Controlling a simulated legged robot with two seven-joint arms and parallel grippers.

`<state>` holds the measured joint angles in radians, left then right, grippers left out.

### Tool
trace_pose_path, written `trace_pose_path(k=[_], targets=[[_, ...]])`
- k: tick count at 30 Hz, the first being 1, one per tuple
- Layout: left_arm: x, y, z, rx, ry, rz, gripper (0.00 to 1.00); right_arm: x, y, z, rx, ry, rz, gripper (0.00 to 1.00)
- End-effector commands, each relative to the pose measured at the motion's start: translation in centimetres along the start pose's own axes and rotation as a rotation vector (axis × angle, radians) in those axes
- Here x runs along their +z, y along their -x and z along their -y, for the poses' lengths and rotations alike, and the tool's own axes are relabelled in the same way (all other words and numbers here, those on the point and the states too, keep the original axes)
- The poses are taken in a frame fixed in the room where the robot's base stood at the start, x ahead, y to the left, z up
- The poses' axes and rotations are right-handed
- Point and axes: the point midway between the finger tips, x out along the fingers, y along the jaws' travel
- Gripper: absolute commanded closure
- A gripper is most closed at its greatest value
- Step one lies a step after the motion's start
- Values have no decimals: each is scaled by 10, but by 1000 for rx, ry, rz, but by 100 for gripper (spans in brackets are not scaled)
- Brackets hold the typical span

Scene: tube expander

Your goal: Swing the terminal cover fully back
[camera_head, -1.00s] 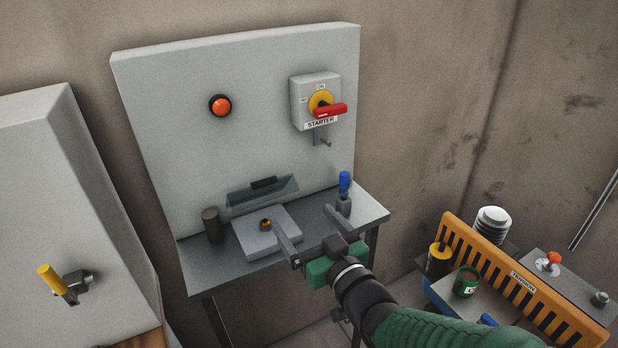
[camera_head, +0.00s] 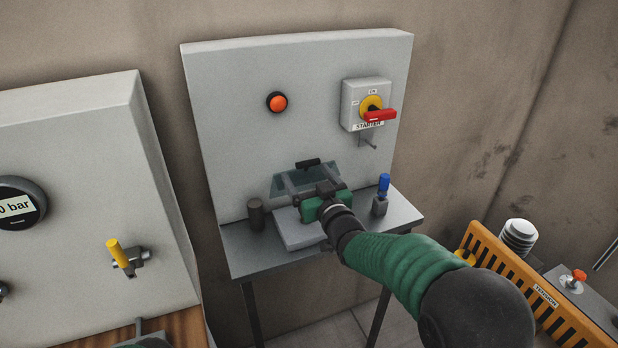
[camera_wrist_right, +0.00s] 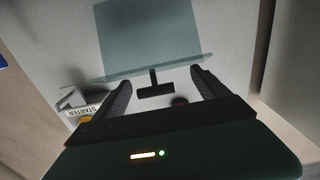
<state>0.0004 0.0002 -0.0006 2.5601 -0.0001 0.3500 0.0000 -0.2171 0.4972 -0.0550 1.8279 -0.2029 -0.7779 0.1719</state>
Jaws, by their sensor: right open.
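The terminal cover (camera_head: 283,184) is a clear teal panel above the grey box (camera_head: 296,236) on the small bench. It stands tilted against the backboard side, with a black bar handle (camera_head: 309,163) at its upper edge. My right gripper (camera_head: 304,182) is open in front of the cover and partly hides it. In the right wrist view, the cover (camera_wrist_right: 150,40) lies ahead, and its black handle (camera_wrist_right: 156,90) shows between the spread fingers (camera_wrist_right: 162,88), apparently clear of both.
The starter switch (camera_head: 368,107) with red handle and an orange button (camera_head: 277,102) are on the backboard. An orange slotted guard (camera_head: 530,292) is at right.

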Motion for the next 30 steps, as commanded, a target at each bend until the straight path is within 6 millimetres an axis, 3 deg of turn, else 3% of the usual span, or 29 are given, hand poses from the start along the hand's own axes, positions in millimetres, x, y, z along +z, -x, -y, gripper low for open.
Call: trace_pose_path(k=[2,3,21,30], targets=[[0,0,0,0,0,0,64,7,2,0,-6,0,14,8],[0,-1,0,0,0,0,64,8,2,-1,-6,0,15,19],[0,0,0,0,-1,0,64,8,2,-3,-2,-3,15,98],[0,0,0,0,-1,0,64,8,2,-2,-3,-2,16,100]])
